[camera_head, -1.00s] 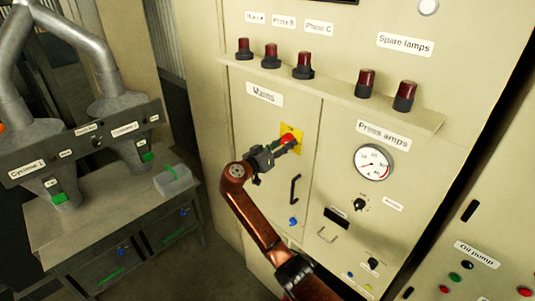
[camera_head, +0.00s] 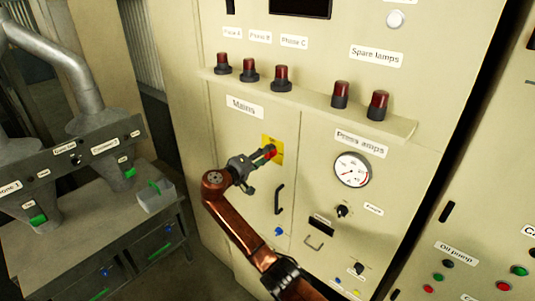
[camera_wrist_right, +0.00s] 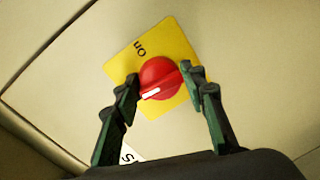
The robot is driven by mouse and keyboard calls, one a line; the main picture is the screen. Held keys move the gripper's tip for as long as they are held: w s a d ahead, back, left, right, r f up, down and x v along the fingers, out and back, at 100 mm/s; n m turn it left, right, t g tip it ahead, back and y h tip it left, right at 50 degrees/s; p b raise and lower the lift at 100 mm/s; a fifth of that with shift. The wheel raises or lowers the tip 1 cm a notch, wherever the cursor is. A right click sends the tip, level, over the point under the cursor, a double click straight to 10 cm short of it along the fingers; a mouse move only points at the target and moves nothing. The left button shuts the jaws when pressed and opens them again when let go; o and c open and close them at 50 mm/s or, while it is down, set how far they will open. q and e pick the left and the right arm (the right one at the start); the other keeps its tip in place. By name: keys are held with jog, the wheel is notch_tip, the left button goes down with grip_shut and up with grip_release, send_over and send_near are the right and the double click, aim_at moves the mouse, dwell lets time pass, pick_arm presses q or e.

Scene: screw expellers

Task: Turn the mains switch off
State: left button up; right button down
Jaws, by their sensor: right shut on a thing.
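The mains switch is a red rotary knob (camera_head: 271,153) on a yellow plate (camera_head: 277,146), on the cream cabinet door below the "Mains" label (camera_head: 244,106). In the right wrist view the red knob (camera_wrist_right: 160,78) sits between my fingers, with its white mark toward the lower left. The word "On" (camera_wrist_right: 139,48) shows on the yellow plate at the upper left of the knob. My right gripper (camera_head: 262,156) is shut on the knob, one finger on each side; it also shows in the right wrist view (camera_wrist_right: 160,82). My left gripper is out of view.
A black door handle (camera_head: 279,199) is below the switch. A ledge with several red lamps (camera_head: 281,77) juts out above. A round gauge (camera_head: 352,169) and small controls are to the right. A grey bench with cyclone controls (camera_head: 85,150) stands at the left.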

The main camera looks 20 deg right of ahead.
jog(key=shift+w+r+n+p, duration=0.1)
jog(key=shift+r+n+p, duration=0.25)
jog(key=shift+n, duration=0.45)
jog(key=c, duration=1.6)
grip_release()
jog(key=o, duration=0.4)
jog(key=shift+f, duration=0.1)
jog(key=shift+c, duration=0.2)
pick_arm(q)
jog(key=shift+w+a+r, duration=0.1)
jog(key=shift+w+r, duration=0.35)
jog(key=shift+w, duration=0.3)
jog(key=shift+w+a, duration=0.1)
pick_arm(e)
jog(key=shift+a+f, duration=0.1)
jog(key=v, duration=1.2)
